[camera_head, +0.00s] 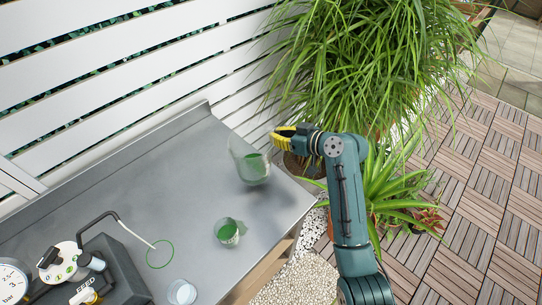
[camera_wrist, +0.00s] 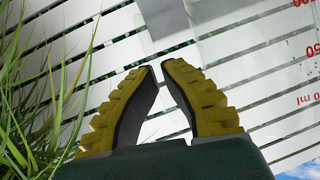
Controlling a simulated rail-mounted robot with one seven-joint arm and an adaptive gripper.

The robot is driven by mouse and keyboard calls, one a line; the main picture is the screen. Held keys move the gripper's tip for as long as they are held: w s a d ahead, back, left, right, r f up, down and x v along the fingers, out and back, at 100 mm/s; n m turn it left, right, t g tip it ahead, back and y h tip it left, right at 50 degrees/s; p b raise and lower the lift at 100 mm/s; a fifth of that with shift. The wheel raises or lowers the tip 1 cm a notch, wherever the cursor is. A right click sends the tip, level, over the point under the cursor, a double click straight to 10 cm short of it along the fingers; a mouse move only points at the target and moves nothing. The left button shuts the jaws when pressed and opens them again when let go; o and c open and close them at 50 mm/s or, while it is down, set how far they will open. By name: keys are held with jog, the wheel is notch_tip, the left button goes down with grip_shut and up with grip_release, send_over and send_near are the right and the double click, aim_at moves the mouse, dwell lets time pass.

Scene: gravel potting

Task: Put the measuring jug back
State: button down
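The measuring jug (camera_head: 243,151) is clear, with green in its lower part. It is at the right end of the grey bench, in front of the white fence. In the wrist view the jug (camera_wrist: 285,75) fills the upper right, with red volume marks. My gripper (camera_head: 278,134) has yellow ridged fingers and is at the jug's upper right. In the wrist view my gripper (camera_wrist: 157,67) has its fingertips close together, with a narrow gap. A pale translucent piece, perhaps the handle, is at the tips; I cannot tell whether it is between them.
A green ring (camera_head: 160,254) marks the grey bench (camera_head: 190,180). A small cup with green (camera_head: 227,232) and a clear cup (camera_head: 182,292) stand near the front. A black feed unit (camera_head: 112,265) with a thin spout is at the left. Leafy plants (camera_head: 350,65) crowd behind my arm.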

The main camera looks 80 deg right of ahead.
notch_tip(320, 180, down, 5)
jog(key=shift+d+r+b, duration=0.1)
jog(key=shift+b, duration=0.45)
jog(key=shift+f, duration=0.3)
jog(key=c, duration=1.2)
grip_release()
jog(key=shift+c, duration=0.2)
jog(key=shift+r, duration=0.1)
jog(key=shift+s+r, duration=0.1)
jog(key=shift+r, duration=0.1)
jog(key=p+v, duration=0.2)
jog(key=v, duration=0.9)
jog(key=shift+s+a, duration=0.3)
